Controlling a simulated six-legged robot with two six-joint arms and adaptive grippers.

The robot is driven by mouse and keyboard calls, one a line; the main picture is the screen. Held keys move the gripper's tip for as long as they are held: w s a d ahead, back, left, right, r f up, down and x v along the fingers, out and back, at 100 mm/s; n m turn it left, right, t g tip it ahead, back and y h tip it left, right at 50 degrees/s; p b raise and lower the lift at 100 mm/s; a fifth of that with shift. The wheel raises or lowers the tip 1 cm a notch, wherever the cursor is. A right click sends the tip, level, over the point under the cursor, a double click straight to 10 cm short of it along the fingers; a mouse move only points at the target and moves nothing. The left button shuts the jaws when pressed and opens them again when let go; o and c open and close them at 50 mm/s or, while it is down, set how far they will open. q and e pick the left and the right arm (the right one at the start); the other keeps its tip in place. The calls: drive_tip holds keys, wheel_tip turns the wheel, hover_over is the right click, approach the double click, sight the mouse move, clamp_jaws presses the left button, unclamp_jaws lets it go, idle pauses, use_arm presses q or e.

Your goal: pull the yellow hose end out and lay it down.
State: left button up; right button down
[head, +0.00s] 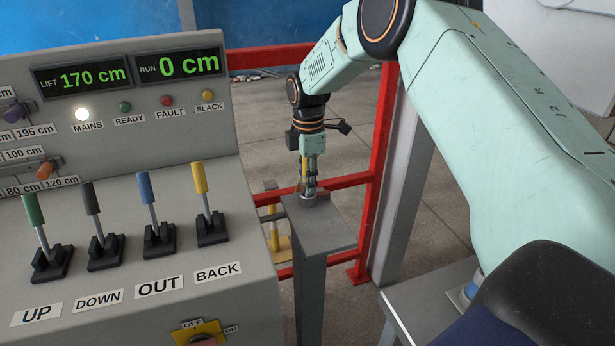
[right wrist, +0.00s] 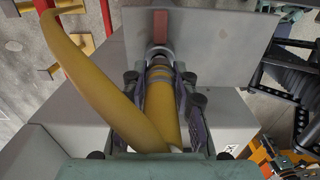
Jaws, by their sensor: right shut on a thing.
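My right gripper (head: 309,192) points down over the top of a grey post, and its fingers are shut on the yellow hose end (right wrist: 160,105). In the right wrist view the gripper (right wrist: 165,85) has one finger on each side of the hose end. The metal tip of the hose end meets a round metal socket (right wrist: 158,52) on the post top; how deep it sits cannot be seen. The yellow hose (right wrist: 90,75) bends back past the gripper toward the upper left. My left gripper is not in view.
The grey post (head: 325,228) stands beside a control console (head: 120,150) with several coloured levers. Red rails (head: 345,182) run behind the post. Bare floor (head: 440,215) shows to the right.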

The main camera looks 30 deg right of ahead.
drive_tip(key=shift+r+p, duration=1.85)
drive_tip(key=shift+r, duration=0.4)
wheel_tip(320, 180, up, 4)
drive_tip(key=p, duration=0.4)
drive_tip(key=shift+f, duration=0.15)
